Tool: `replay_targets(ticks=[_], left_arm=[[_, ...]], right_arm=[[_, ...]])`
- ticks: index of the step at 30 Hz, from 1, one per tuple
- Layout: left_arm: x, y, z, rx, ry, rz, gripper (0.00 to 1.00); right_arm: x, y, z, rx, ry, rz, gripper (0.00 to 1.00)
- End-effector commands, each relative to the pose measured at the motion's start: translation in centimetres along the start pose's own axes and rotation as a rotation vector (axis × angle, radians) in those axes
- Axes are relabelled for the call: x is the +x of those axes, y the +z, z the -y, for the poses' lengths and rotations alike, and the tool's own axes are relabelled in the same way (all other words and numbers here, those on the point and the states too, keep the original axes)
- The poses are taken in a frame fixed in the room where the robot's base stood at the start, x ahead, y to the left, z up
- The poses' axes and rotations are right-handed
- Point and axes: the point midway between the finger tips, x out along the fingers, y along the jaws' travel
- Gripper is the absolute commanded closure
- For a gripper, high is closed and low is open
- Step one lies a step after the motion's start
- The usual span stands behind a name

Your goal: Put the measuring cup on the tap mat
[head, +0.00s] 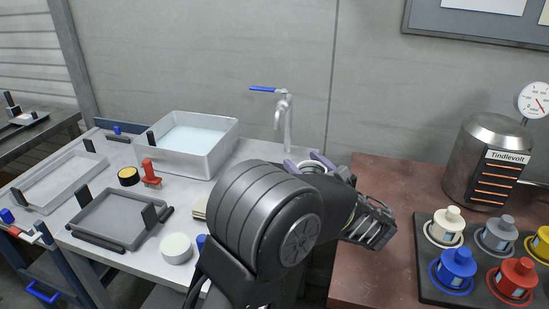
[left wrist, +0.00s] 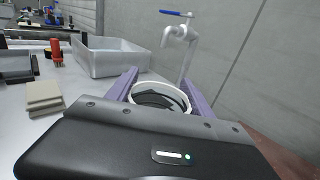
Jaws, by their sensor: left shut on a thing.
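My left gripper (head: 308,164) is at the wash bench below the white tap (head: 286,118); its purple fingers also show in the left wrist view (left wrist: 160,94). They are shut on a round, white-rimmed vessel, which looks like the measuring cup (left wrist: 161,97). Its inside looks dark, and its lower part is hidden by my gripper's body. The tap (left wrist: 181,42) rises just behind the cup in the left wrist view. I cannot make out the tap mat; my arm and gripper cover the bench there. My right gripper is not in view.
A white basin of water (head: 193,142) stands left of the tap. On the reddish counter are a steel vessel (head: 486,155) and a dark rack of colored bottles (head: 432,284).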

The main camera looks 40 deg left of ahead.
Motion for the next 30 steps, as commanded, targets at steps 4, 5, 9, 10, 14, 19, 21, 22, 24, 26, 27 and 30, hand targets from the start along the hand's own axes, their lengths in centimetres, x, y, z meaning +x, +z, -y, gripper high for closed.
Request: replay_targets(ticks=[4,5,9,10,14,19,21,22,24,26,27,30], left_arm=[[2.5,0.0,-0.3,0.0,0.008,-0.002,0.86],[3.1,0.0,-0.3,0.0,0.009,-0.002,0.86],[6.3,0.1,-0.3,-0.001,0.01,0.001,0.86],[7.2,0.1,-0.3,-0.001,0.009,0.001,0.86],[10.9,0.2,-0.2,-0.001,0.007,0.002,0.86],[14.6,0.1,-0.2,0.0,0.004,0.002,0.86],[15.4,0.1,-0.1,0.0,0.002,0.001,0.86],[15.6,0.1,-0.1,0.0,0.002,0.001,0.86],[15.9,0.1,-0.1,-0.001,0.001,0.001,0.86],[15.9,0.1,-0.1,-0.001,0.001,0.001,0.86],[15.9,0.1,-0.1,-0.001,0.001,0.001,0.86],[15.9,0.1,-0.1,-0.001,0.001,0.001,0.86]], right_arm=[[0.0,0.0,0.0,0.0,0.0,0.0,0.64],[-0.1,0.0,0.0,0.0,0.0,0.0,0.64],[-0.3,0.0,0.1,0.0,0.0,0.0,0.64],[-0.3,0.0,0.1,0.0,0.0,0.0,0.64],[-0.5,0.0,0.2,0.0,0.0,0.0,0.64],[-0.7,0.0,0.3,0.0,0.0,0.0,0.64],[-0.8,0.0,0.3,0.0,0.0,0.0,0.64],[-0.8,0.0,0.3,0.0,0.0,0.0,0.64],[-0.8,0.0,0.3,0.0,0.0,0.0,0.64],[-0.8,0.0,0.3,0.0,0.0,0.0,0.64],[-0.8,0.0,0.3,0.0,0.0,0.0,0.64],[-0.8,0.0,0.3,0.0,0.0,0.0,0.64]])
